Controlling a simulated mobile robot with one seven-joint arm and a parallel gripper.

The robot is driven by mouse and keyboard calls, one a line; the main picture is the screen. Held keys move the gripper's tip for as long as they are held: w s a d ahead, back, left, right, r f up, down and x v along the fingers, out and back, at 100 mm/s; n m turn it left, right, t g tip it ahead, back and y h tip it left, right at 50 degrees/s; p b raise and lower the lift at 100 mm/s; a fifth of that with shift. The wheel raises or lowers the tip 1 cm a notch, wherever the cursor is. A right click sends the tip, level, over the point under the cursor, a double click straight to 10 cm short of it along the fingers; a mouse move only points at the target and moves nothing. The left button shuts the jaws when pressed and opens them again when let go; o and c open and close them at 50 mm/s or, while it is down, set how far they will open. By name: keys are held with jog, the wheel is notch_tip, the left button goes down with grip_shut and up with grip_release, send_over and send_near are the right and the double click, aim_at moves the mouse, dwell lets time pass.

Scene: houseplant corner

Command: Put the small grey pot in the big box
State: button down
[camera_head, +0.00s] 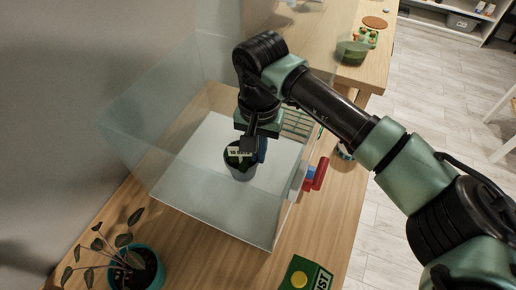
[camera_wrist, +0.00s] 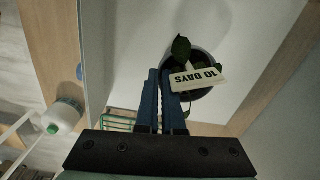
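The big box (camera_head: 172,203) is clear-walled with a pale floor and stands on the wooden table. The small grey pot (camera_head: 243,175) is inside its walls, low over or on the floor; I cannot tell whether it touches. It holds a leafy plant with a white "10 DAYS" tag. In the wrist view the pot (camera_wrist: 203,92) is partly behind the tag and leaves. My gripper (camera_head: 261,150) reaches down into the box at the pot's right side. Its blue fingers (camera_wrist: 160,75) are close together at the pot's rim, seemingly pinching its wall.
A plant in a teal pot (camera_head: 146,270) stands in front of the box at left. A green packet (camera_head: 306,274) lies at the front. Red and blue items (camera_head: 316,174) are beside the box's right wall. A green container (camera_head: 351,52) stands farther back.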

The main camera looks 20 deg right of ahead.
jog(key=c, duration=1.1)
grip_release()
jog(key=shift+o, duration=0.2)
notch_tip(320, 180, up, 12)
jog(key=b, duration=0.1)
jog(key=shift+d+r, duration=0.1)
jog(key=shift+r, duration=0.05)
